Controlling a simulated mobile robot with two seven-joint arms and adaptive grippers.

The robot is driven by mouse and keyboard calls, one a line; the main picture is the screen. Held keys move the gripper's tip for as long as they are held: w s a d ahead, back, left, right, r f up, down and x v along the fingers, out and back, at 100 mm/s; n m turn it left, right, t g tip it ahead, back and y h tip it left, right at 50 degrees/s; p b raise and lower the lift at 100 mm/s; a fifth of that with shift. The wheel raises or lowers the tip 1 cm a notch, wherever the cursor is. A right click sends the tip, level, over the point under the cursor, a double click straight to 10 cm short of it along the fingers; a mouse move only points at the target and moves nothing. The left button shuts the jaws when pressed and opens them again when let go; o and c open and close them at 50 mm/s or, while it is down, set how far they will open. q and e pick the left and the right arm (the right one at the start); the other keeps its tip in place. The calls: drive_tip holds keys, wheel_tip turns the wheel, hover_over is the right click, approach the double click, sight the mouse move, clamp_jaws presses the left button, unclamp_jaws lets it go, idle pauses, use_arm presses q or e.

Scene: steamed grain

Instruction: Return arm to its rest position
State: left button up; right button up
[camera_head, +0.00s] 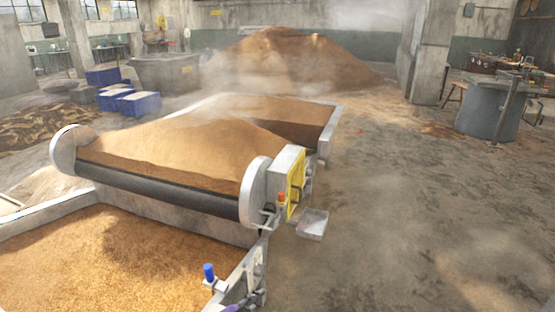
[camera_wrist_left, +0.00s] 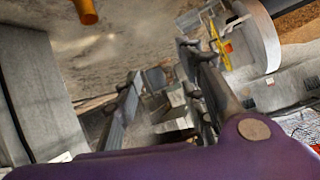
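My left gripper (camera_wrist_left: 160,65) reaches forward in the left wrist view from a purple mount across the bottom. Its two dark fingers stand apart, with no clear object held between them. In the head view, a small purple and dark metal part at the bottom edge appears to be my left gripper (camera_head: 256,296). It is close beside the right wall of the front grain trough (camera_head: 236,284). Most of the left arm is outside the picture. My right arm and gripper are not in view.
A blue-topped knob (camera_head: 209,272) stands at the trough wall. A grain conveyor (camera_head: 160,189) with a yellow panel (camera_head: 296,185) and a small metal bin (camera_head: 312,224) lies ahead. Steam rises near the grain pile (camera_head: 290,60). The floor (camera_head: 410,210) at right is clear.

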use_arm(q)
drive_tip(key=s+a+f+n+y, duration=0.2)
drive_tip(key=s+a+f, duration=0.2)
drive_tip(key=s, duration=0.6)
drive_tip(key=s+a+f+n+g+y+p, duration=0.1)
drive_tip(key=s+a+f+n, duration=0.2)
drive_tip(key=s+a, duration=0.3)
drive_tip(key=s+a+f+n+y, duration=0.2)
drive_tip(key=s+a+f, duration=0.3)
drive_tip(key=s, duration=1)
drive_tip(key=shift+a+f+n+g+y+p, duration=0.15)
drive_tip(key=shift+f+n+g+y+p, duration=0.15)
drive_tip(key=shift+n, duration=0.4)
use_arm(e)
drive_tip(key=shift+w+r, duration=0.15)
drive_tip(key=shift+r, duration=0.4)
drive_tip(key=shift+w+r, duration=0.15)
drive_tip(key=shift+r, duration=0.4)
use_arm(q)
drive_tip(key=shift+s, duration=0.1)
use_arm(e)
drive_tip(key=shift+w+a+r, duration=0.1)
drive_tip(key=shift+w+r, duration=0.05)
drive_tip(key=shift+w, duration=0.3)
use_arm(q)
drive_tip(key=shift+r, duration=0.1)
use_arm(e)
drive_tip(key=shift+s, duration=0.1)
